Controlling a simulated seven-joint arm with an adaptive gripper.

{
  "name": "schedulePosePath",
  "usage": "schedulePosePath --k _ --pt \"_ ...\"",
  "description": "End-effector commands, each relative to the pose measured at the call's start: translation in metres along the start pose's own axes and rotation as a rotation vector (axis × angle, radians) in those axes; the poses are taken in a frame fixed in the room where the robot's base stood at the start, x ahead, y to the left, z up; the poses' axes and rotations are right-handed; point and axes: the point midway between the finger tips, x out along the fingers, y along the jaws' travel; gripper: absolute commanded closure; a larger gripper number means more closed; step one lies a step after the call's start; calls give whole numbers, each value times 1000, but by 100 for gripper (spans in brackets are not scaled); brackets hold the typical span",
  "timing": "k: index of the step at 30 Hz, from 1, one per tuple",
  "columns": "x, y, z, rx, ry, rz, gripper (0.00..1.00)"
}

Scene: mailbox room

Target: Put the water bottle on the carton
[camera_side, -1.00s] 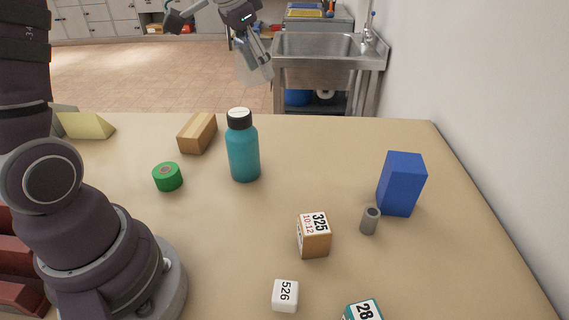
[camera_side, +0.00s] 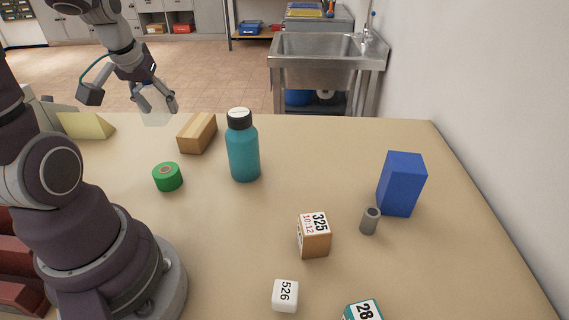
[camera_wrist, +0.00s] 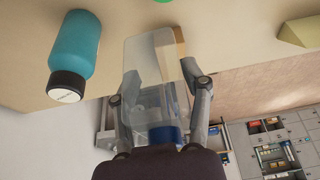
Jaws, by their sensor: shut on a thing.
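My gripper (camera_side: 157,104) is over the far left edge of the table, shut on a clear, see-through bottle (camera_side: 156,118), which is faint in the side view. In the wrist view the bottle (camera_wrist: 148,75) sits between the fingers, with a blue part like a cap (camera_wrist: 165,135) near the palm. A teal bottle with a black cap (camera_side: 243,155) stands upright on the table, apart from the gripper. Which thing is the carton is not certain: a tall blue box (camera_side: 401,185) stands at the right, and a small brown box marked 325 (camera_side: 313,238) at front centre.
A wooden block (camera_side: 197,133) and a green round thing (camera_side: 167,177) lie left of the teal bottle. A yellow wedge (camera_side: 87,125) is at the far left. A grey cylinder (camera_side: 369,221) and a white cube (camera_side: 285,296) stand nearer. The right back of the table is clear.

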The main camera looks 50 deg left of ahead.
Motion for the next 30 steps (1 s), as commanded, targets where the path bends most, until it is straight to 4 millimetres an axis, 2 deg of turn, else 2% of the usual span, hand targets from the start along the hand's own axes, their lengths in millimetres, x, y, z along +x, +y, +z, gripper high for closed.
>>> schedulePosePath --k 1,6,10,21,27,30 --pt "12 0 6 0 -9 0 78" --pt "42 0 18 2 -9 0 78" --pt "53 0 13 2 -3 0 78" --pt "100 -2 -73 1 -2 0 78" --pt "117 -3 -107 2 -2 1 78" --pt "121 -3 -116 3 -2 1 78"
